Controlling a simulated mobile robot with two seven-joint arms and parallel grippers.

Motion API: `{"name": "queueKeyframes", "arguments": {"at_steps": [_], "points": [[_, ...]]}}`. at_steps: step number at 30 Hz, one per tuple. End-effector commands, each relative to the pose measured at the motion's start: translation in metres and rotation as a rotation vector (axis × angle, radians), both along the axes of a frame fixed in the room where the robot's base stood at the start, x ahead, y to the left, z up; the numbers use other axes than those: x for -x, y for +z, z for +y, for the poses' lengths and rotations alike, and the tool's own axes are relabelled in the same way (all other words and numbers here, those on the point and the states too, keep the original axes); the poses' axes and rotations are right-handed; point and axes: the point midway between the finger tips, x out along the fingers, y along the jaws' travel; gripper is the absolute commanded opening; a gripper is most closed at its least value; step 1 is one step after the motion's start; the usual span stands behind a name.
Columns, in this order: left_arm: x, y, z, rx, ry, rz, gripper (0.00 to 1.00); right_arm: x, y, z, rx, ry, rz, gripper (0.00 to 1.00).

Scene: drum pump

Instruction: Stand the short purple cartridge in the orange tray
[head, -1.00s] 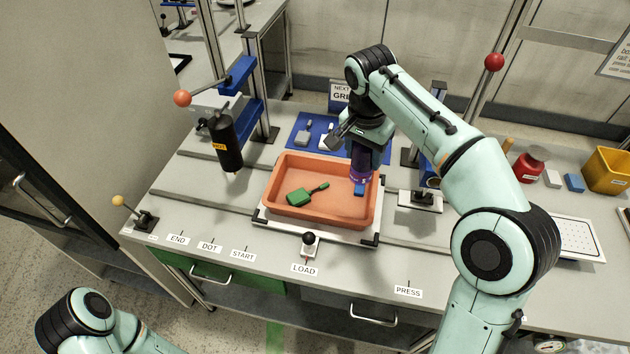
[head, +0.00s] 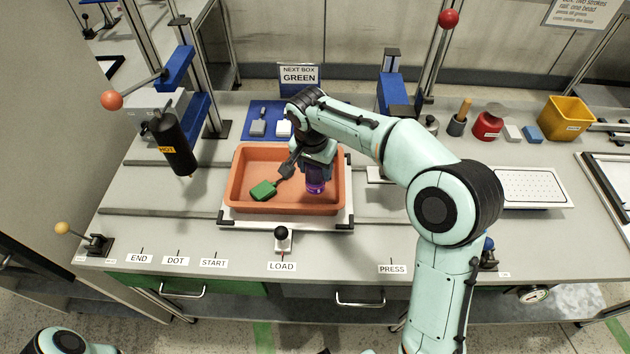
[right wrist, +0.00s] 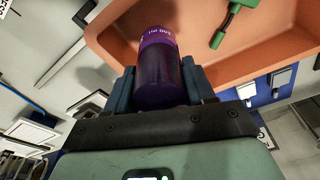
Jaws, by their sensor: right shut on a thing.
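The short purple cartridge (head: 315,185) is in my right gripper (head: 316,173), over the right part of the orange tray (head: 240,163) in the head view. The gripper points down and is shut on it. In the right wrist view the cartridge (right wrist: 160,75) sits between two blue fingers, with the tray (right wrist: 110,40) beyond its end. I cannot tell whether the cartridge touches the tray floor. My left gripper is out of view.
A black knob (head: 282,236) stands before the tray. A blue mat (head: 259,134) with small pieces lies behind it. A black heater marked HOT (head: 175,150) hangs left. A red pot (head: 487,126) and yellow bin (head: 566,118) stand at the right.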

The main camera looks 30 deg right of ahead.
Motion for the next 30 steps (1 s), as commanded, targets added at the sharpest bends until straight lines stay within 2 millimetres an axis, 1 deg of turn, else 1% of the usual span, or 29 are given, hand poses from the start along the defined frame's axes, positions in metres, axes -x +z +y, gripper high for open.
{"name": "queueKeyframes", "arguments": {"at_steps": [4,9,11,13,20,24,25,26,27,30], "points": [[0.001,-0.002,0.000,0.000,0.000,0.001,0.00,0.000,-0.013,0.000,0.000,0.001,0.002,0.18],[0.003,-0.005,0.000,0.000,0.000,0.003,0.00,0.000,-0.039,0.000,0.001,0.001,0.002,0.18],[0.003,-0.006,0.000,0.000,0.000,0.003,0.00,0.000,-0.044,0.000,0.000,0.000,0.000,0.18],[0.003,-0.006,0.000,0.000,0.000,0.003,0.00,0.000,-0.047,0.000,-0.001,0.000,-0.001,0.18],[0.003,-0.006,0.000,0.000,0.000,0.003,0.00,0.000,-0.047,0.000,0.000,0.000,-0.002,0.18],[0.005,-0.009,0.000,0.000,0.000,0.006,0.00,0.000,-0.051,0.000,0.000,0.001,-0.001,0.18],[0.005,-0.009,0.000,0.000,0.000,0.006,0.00,0.000,-0.051,0.000,0.000,0.001,-0.001,0.63],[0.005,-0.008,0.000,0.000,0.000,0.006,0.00,0.000,-0.050,0.000,0.000,0.001,-0.001,0.73],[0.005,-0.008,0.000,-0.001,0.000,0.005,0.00,0.000,-0.050,0.000,0.000,0.001,-0.001,0.79],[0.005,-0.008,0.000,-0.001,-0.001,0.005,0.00,0.000,-0.050,0.000,-0.001,0.000,-0.001,0.79]]}}
